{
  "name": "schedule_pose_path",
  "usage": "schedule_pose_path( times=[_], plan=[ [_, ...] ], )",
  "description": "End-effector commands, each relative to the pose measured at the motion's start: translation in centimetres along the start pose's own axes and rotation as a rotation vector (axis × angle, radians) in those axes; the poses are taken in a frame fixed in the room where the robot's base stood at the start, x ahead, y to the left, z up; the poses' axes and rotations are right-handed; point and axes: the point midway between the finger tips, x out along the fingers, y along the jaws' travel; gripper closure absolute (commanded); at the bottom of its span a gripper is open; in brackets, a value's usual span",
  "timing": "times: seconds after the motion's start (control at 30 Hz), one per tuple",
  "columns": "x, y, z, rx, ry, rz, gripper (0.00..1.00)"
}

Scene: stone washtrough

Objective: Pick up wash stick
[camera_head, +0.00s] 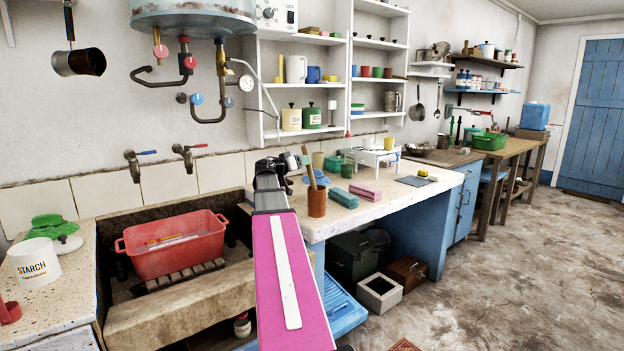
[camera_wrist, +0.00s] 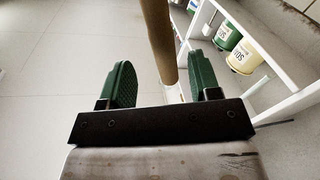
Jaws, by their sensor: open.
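The wash stick, a thin wooden rod (camera_head: 309,165), leans upright in a brown cup (camera_head: 317,204) on the speckled counter. My gripper (camera_head: 300,162) is at the stick's left in the head view, close to its upper part. In the wrist view my gripper (camera_wrist: 164,84) has its two green finger pads spread apart. The stick (camera_wrist: 158,40) shows between them, nearer the right pad. I cannot tell whether the stick is within the fingers' reach or just beyond, and no grip on it shows.
A red tub (camera_head: 172,250) stands in the stone trough at left. White shelves (camera_head: 330,130) with tins are on the wall behind.

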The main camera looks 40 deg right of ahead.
Motion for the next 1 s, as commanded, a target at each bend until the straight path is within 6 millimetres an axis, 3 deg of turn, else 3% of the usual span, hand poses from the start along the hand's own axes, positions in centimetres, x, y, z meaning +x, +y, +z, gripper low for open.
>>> schedule_pose_path(
  times=[0.3, 0.57, 0.6, 0.73, 0.77, 1.0],
  plan=[
    [4.3, -0.3, 0.4, -0.001, -0.001, 0.002, 0.43],
    [4.7, -0.2, 0.4, 0.000, -0.001, 0.001, 0.43],
    [4.7, -0.2, 0.4, 0.000, -0.001, 0.001, 0.49],
    [4.6, -0.2, 0.4, 0.000, -0.001, 0.001, 0.92],
    [4.6, -0.2, 0.4, 0.000, -0.001, 0.001, 0.97],
    [4.6, -0.2, 0.4, -0.001, -0.001, 0.001, 0.97]
  ],
)
